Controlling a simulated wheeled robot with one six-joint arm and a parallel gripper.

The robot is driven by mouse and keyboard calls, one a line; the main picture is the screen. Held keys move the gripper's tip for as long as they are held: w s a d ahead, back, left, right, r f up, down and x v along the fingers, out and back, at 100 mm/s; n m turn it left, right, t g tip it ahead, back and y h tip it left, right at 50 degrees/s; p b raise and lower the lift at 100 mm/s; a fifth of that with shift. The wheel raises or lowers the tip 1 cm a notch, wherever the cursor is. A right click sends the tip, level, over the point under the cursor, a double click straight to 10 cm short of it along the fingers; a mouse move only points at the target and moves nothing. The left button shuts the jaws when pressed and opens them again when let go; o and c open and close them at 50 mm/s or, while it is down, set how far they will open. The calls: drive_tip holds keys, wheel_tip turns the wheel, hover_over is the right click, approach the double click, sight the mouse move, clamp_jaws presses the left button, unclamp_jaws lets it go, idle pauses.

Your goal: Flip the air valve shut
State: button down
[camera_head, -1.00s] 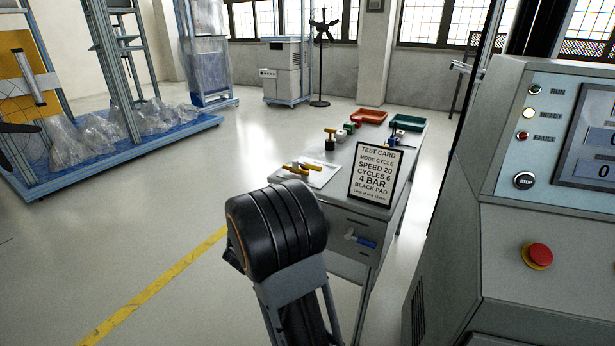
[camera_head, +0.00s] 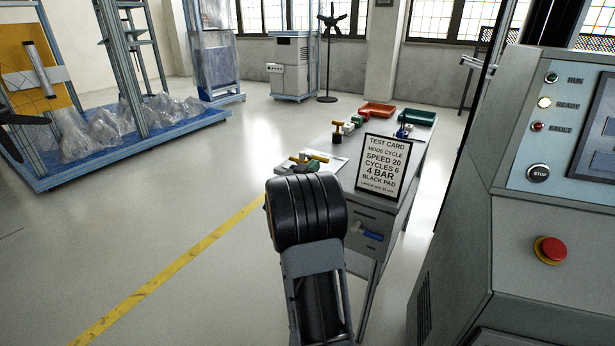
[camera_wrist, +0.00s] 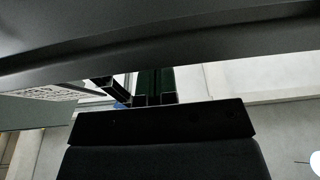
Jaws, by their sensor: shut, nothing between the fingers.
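The air valve looks to be the fitting with a blue lever (camera_head: 367,235) on the front face of the grey bench cabinet (camera_head: 385,212), below the test card. The lever lies roughly level and points right. My arm's black, ribbed joint stands in front of the cabinet, left of the lever, with a gap between them in the picture. It hides my gripper in the head view. In the wrist view, my gripper (camera_wrist: 155,88) shows as two dark fingers side by side, shut and empty. I cannot tell how far it is from the lever.
The test card (camera_head: 383,167) stands on the bench top, near yellow-handled tools (camera_head: 305,161), a red tray (camera_head: 377,109) and a green tray (camera_head: 416,117). A control console with a red stop button (camera_head: 550,249) stands close on the right. The floor to the left is open.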

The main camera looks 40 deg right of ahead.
drive_tip(key=shift+w+d+r, duration=0.1)
drive_tip(key=shift+d, duration=0.3)
drive_tip(key=shift+d, duration=0.5)
drive_tip(key=s+v, duration=0.2)
drive_tip(key=v, duration=1.2)
drive_tip(key=shift+d, duration=0.25)
drive_tip(key=shift+w, duration=0.1)
